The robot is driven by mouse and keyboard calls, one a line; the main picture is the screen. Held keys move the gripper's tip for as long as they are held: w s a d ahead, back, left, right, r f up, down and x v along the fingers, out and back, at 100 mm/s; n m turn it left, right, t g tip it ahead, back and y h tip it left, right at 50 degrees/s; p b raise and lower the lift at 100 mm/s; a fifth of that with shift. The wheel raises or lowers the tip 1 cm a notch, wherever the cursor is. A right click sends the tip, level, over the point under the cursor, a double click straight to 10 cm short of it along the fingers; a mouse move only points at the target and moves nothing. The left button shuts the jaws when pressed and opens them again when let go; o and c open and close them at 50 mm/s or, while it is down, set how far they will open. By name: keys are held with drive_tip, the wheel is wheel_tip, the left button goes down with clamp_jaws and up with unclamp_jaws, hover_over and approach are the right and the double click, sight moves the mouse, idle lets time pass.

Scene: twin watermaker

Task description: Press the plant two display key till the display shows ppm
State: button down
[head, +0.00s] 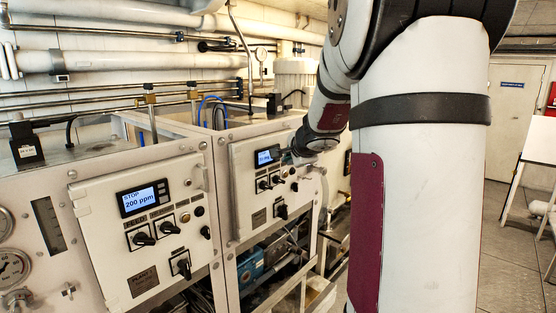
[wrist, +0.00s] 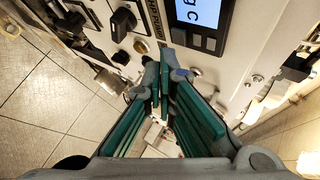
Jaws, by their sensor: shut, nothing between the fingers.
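The plant two panel (head: 245,185) is the farther white panel in the head view. Its lit blue display (head: 264,157) is too small to read there. In the wrist view the display (wrist: 200,10) is cut by the top edge and shows part of a line ending in what looks like "C". Small dark keys (wrist: 202,41) sit in the display's frame. My gripper (wrist: 164,70) is shut and empty, its fingertips below and left of these keys in the picture. I cannot tell whether they touch the panel. In the head view my gripper (head: 287,156) is beside the display's right edge.
The nearer panel (head: 100,225) has a display (head: 143,198) reading "STOP 200 ppm". Black rotary switches (head: 270,184) sit below the plant two display; others (wrist: 123,22) show close to my fingers in the wrist view. Open floor (head: 500,245) lies at the right.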

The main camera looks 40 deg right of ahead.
drive_tip(key=shift+w, duration=0.1)
idle(0.3)
drive_tip(key=shift+w, duration=0.3)
drive_tip(key=shift+w+a, duration=0.1)
drive_tip(key=shift+w, duration=0.3)
idle(0.7)
drive_tip(key=shift+s, duration=0.2)
drive_tip(key=shift+s+b, duration=0.4)
drive_tip(key=shift+s, duration=0.2)
drive_tip(key=shift+s+d+b, duration=0.15)
drive_tip(key=shift+s+b, duration=0.15)
drive_tip(key=shift+s, duration=0.95)
drive_tip(key=shift+s+d+b, duration=0.1)
drive_tip(key=shift+s+b, duration=0.15)
drive_tip(key=shift+s, duration=1)
